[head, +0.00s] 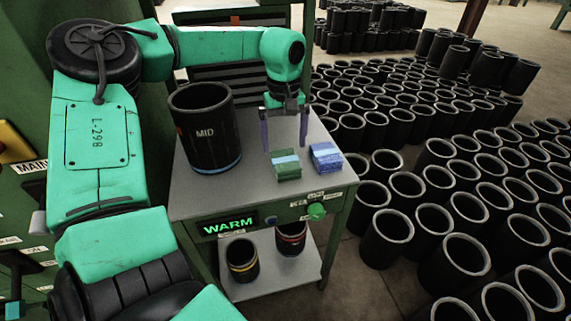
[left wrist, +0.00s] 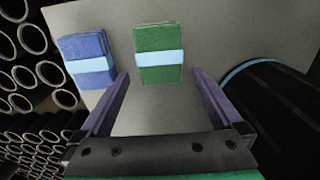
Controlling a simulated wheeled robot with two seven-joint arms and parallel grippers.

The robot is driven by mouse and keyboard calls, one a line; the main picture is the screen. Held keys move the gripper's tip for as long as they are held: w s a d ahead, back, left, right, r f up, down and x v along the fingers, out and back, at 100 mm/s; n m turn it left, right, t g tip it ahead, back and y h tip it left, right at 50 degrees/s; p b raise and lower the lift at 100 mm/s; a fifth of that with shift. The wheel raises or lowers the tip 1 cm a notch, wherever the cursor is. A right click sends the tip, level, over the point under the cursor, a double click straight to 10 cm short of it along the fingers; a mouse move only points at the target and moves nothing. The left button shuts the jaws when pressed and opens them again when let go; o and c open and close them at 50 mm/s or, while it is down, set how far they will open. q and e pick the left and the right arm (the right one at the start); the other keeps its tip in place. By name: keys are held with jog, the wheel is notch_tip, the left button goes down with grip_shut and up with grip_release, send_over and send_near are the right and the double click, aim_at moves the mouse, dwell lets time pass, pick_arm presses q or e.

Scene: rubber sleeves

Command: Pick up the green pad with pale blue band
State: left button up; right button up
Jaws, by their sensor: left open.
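The green pad with a pale blue band (head: 286,166) lies on the grey table top near its front edge. In the left wrist view the green pad (left wrist: 159,54) lies ahead of the fingertips, in line with the gap between them. A blue pad with a pale blue band (head: 326,157) lies just to its right in the head view; it also shows in the left wrist view (left wrist: 88,60). My left gripper (head: 285,147) points down, open and empty, above and behind the green pad. My right gripper is out of view.
A large black sleeve marked MID (head: 204,127) stands on the table (head: 244,186) left of the pads. Two small sleeves stand on the lower shelf (head: 262,280). Many black sleeves (head: 466,262) crowd the floor to the right.

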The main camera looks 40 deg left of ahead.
aim_at(284, 156)
pick_arm(q)
notch_tip(284, 156, down, 3)
jog(key=shift+f, duration=0.55)
jog(key=shift+r, duration=0.1)
jog(key=c, duration=1.2)
notch_tip(284, 156, up, 20)
jog(key=shift+r+p, duration=0.1)
jog(key=shift+p, duration=0.95)
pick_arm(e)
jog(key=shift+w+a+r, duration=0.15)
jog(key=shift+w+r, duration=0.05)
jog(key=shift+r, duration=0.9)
